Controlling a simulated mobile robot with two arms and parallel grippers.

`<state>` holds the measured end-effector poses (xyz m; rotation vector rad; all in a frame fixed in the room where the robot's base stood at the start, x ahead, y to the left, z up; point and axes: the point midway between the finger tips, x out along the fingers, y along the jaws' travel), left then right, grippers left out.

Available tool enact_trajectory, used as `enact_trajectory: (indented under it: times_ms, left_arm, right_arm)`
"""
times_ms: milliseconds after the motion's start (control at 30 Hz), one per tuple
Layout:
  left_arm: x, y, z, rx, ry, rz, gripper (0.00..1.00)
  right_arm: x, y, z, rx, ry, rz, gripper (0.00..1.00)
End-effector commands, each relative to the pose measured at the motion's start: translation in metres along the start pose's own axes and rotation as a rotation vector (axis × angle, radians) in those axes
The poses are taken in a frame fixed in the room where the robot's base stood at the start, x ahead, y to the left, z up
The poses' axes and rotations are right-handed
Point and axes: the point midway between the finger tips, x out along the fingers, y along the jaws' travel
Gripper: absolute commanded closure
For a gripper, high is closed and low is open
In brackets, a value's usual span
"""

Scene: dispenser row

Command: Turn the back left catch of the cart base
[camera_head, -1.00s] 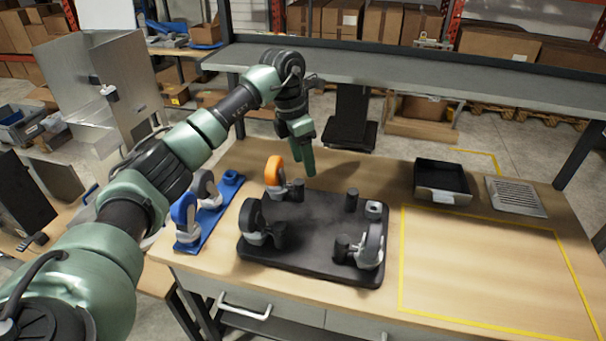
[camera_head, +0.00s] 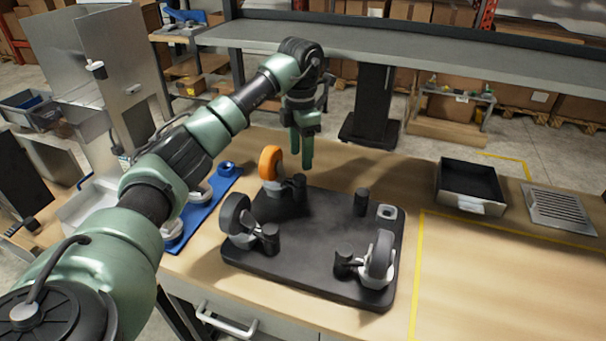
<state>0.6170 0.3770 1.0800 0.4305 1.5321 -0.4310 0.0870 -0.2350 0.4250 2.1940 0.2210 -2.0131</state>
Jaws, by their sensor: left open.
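The cart base (camera_head: 310,235) is a dark plate lying flat on the wooden bench. An orange wheel (camera_head: 269,163) stands at its back left corner, with a short black catch (camera_head: 299,186) beside it. A dark grey wheel (camera_head: 234,213) is at the front left and another (camera_head: 381,254) at the front right, each with a black catch. The back right corner has a black post (camera_head: 361,202) and a grey square mount (camera_head: 387,212) with no wheel. My left gripper (camera_head: 301,158) is open, fingers downward, appearing just above and behind the back left catch. My right gripper is out of view.
A blue holder (camera_head: 203,206), partly hidden by my left arm, lies left of the base. A black tray (camera_head: 470,187) and a slotted metal plate (camera_head: 560,209) sit at the back right. The yellow-taped area (camera_head: 500,280) is clear. A grey shelf (camera_head: 400,48) spans behind.

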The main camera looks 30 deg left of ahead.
Motion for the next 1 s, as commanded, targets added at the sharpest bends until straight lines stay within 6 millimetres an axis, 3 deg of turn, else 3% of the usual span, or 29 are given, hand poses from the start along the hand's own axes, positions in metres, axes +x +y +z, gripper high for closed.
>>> enact_trajectory:
  times_ms: [400, 767, 933, 967, 1000]
  left_arm:
    - [0.059, -0.001, -0.001, 0.000, 0.001, -0.002, 0.46]
    - [0.066, 0.000, 0.000, 0.000, -0.001, 0.000, 0.46]
    - [0.065, 0.000, 0.000, 0.000, -0.001, 0.000, 0.93]
    - [0.065, 0.000, 0.000, 0.000, -0.001, 0.000, 1.00]
    - [0.065, 0.000, 0.000, 0.000, -0.001, 0.000, 1.00]
  right_arm:
    - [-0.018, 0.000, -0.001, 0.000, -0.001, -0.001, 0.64]
    - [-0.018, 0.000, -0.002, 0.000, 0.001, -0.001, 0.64]
    - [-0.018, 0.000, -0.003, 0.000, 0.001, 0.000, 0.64]
    - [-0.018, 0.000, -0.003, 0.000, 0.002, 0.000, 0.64]
    - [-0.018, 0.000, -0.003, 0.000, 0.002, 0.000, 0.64]
